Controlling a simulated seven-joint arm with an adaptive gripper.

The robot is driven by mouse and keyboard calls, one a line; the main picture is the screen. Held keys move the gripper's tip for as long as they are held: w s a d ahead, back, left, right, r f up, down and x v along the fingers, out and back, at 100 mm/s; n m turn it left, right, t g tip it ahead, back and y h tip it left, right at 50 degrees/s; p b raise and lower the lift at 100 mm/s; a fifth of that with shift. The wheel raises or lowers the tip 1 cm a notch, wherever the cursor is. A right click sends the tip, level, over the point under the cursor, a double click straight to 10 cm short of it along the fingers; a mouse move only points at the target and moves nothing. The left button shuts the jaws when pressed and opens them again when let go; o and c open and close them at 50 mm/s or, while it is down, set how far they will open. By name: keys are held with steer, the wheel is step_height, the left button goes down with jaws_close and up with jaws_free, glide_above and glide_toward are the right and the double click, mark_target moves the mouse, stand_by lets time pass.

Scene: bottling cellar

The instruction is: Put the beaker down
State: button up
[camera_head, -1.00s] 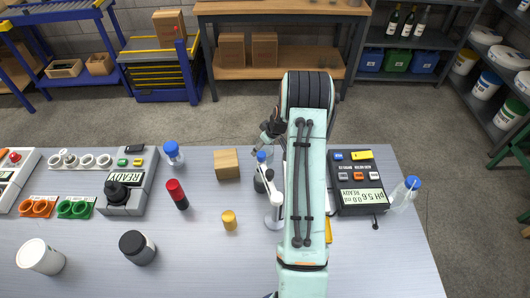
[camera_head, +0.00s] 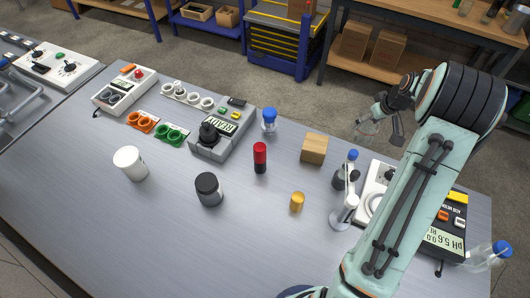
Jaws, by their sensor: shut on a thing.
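The beaker (camera_head: 366,128) is clear glass and hard to make out against the grey floor behind it. My gripper (camera_head: 384,122) is shut on it, in the upper right of the head view. It appears held in the air, above the far side of the bench (camera_head: 270,215). The fingers and dark gripper body hide part of it. I cannot tell its exact height or whether it holds anything.
A wooden block (camera_head: 314,148), a blue-capped bottle (camera_head: 269,120) and a red-black cylinder (camera_head: 260,157) stand near the far edge. A pH meter (camera_head: 447,225) lies partly behind my arm.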

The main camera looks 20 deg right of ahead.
step_height(320, 180, up, 8)
steer(key=w+a+n+y, duration=0.1)
steer(key=w+a+n, duration=0.15)
steer(key=a, duration=0.95)
steer(key=w+a+n+y, duration=0.15)
steer(key=a+n, duration=0.25)
steer(key=a, duration=0.7)
steer(key=s+a+n+g+y, duration=0.1)
steer(key=s+a+n, duration=0.25)
steer(key=a, duration=0.75)
steer(key=s+a+n+g+y, duration=0.1)
steer(key=s+a+n+g, duration=0.3)
steer(key=a, duration=0.7)
steer(key=shift+w+a+f+t, duration=0.4)
steer(key=shift+w+a+f, duration=0.55)
steer(key=shift+w+f, duration=1.5)
steer(key=shift+w+a+f+t, duration=0.4)
steer(key=shift+w+a+f, duration=0.75)
steer(key=shift+f, duration=2.4)
steer(key=shift+w+a+f+t, duration=0.4)
steer(key=shift+w+a+f, duration=0.4)
steer(key=shift+w+f, duration=1.75)
